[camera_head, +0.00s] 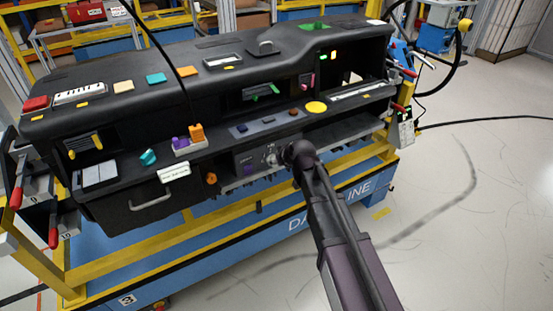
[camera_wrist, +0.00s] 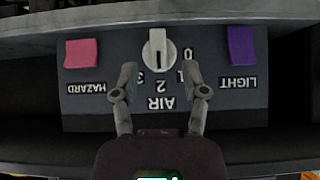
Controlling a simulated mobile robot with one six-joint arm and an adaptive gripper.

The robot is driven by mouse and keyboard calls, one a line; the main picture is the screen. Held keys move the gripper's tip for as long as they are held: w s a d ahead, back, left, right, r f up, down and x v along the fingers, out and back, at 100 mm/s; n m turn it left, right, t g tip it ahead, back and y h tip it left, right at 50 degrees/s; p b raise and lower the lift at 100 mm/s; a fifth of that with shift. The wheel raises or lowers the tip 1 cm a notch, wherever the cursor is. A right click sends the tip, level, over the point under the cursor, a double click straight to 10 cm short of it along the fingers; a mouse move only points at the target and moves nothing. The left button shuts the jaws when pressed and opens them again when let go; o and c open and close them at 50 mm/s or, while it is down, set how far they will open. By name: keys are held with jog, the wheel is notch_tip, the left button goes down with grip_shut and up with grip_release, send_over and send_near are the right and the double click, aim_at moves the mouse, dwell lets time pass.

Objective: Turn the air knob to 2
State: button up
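The air knob (camera_wrist: 158,50) is a pale round dial with a raised vertical grip bar on a dark control panel (camera_wrist: 218,103), seen upside down in the wrist view. The digits 0, 1, 2, 3 and the word AIR lie below and beside it in that picture. Which digit the knob points at is not clear. My gripper (camera_wrist: 161,70) is open and empty, its two fingers spread just below the knob in the picture, one to each side, apart from it. In the head view, my arm's end hides part of the panel (camera_head: 245,163).
A pink hazard switch (camera_wrist: 82,53) and a purple light switch (camera_wrist: 241,44) flank the knob. A ledge (camera_wrist: 100,15) runs along the panel's edge. The black dashboard (camera_head: 130,105) carries several coloured parts and stands on a yellow and blue frame.

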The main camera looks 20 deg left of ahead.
jog(key=p+v, duration=0.8)
jog(key=v, duration=0.4)
dwell(1.4)
jog(key=shift+s+r, duration=0.1)
dwell(0.5)
jog(key=s+d+f+m+g+h, duration=0.1)
jog(key=s+d+m+g+h, duration=0.1)
jog(key=d, duration=1)
jog(key=s+d+f+m+g+h, duration=0.2)
jog(key=s+d+m, duration=0.2)
jog(key=d, duration=0.8)
jog(key=s+d+f+m+g+h, duration=0.2)
jog(key=s+d+m, duration=0.1)
jog(key=d, duration=0.9)
jog(key=shift+s+f+m+h, duration=0.15)
jog(key=shift+s+m+h, duration=0.15)
jog(key=shift+m+h, duration=0.1)
